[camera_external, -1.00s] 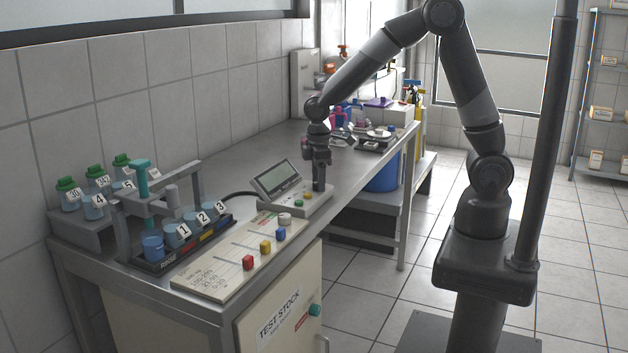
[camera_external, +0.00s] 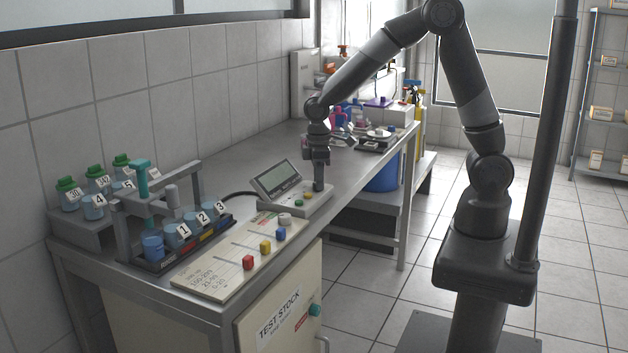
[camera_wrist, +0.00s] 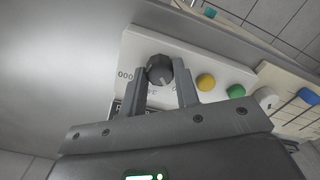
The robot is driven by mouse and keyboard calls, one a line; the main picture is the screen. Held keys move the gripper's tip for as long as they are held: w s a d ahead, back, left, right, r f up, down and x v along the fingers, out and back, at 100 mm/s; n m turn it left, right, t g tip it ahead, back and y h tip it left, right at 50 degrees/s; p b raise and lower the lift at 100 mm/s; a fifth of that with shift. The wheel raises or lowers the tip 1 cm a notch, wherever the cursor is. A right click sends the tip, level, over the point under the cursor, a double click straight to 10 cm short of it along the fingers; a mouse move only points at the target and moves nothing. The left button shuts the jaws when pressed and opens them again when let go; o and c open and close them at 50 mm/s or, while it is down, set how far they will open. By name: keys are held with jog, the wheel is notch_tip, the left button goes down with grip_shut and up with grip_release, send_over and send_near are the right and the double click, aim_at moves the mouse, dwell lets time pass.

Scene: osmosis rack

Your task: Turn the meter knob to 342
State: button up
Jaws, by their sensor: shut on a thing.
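The meter (camera_external: 290,196) is a pale box on the bench with a tilted display (camera_external: 276,180); its reading is too small to make out. In the wrist view its dark round knob (camera_wrist: 160,69) has a light pointer line and sits between the two fingers of my gripper (camera_wrist: 163,84). My gripper is shut on the knob from above. In the external view my gripper (camera_external: 318,183) points down at the meter's far right end and hides the knob. Printed marks, one reading "000", show beside the knob, partly hidden by the fingers.
Yellow (camera_wrist: 206,82) and green (camera_wrist: 236,91) buttons sit close to the knob. A panel with red (camera_external: 248,262), yellow and blue sliders lies nearer the camera. A rack of numbered jars (camera_external: 184,234) stands at left.

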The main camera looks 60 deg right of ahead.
jog(key=m, duration=0.4)
jog(key=shift+m, duration=2.3)
jog(key=o, duration=1)
jog(key=shift+c, duration=0.2)
notch_tip(320, 180, up, 11)
